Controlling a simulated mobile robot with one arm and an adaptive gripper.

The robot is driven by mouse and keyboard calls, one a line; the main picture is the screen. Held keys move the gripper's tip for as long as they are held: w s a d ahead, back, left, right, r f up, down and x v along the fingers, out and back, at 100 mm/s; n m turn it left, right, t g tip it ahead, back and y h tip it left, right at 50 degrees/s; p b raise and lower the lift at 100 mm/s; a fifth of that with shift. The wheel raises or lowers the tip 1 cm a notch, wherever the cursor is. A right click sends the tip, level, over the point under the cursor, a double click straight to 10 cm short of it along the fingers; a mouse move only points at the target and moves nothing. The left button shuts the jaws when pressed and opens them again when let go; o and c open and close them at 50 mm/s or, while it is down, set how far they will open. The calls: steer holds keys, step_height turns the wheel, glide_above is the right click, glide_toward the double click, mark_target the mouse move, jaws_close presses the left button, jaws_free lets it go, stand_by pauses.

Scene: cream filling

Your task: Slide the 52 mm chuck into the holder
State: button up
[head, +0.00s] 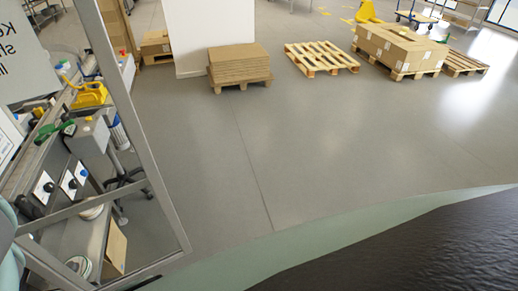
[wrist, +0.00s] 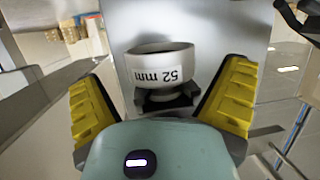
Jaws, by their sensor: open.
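The white ring-shaped chuck (wrist: 163,66) shows in the wrist view, with "52 mm" on its side upside down in the picture. Beneath it is a dark bracket-like part (wrist: 168,102), partly hidden by my gripper's body; I cannot tell if this is the holder or how the chuck is seated in it. My gripper (wrist: 163,80) is open, with one yellow-padded finger on each side of the chuck. Gaps show between both fingers and the chuck. Neither the chuck nor my gripper can be made out in the head view.
A pale panel (wrist: 220,25) stands behind the chuck. In the head view, a framed machine (head: 165,205) with a cluttered bench is at left. A box stack (head: 240,62), an empty pallet (head: 320,57) and a loaded pallet (head: 400,48) stand far back. The middle floor is clear.

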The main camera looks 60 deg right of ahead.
steer(key=shift+s+d, duration=0.1)
steer(key=shift+s, duration=0.05)
steer(key=shift+s+d+r, duration=0.15)
steer(key=shift+s+d, duration=0.05)
steer(key=shift+d, duration=0.2)
steer(key=s+d, duration=0.6)
steer(key=d, duration=0.4)
steer(key=shift+s, duration=0.25)
stand_by(0.5)
